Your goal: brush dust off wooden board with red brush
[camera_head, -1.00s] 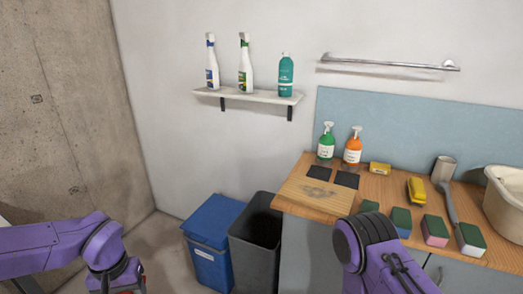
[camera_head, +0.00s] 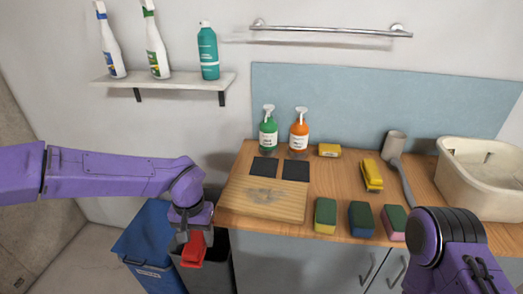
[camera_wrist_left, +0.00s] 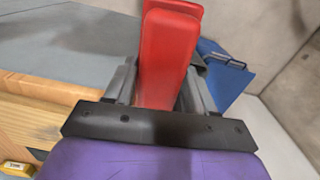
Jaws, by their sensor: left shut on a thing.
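Several sponges (camera_head: 361,218) line the counter's front edge. A basin (camera_head: 480,180) stands at right. A blue bin (camera_head: 150,245) and a dark bin (camera_head: 218,262) stand below.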

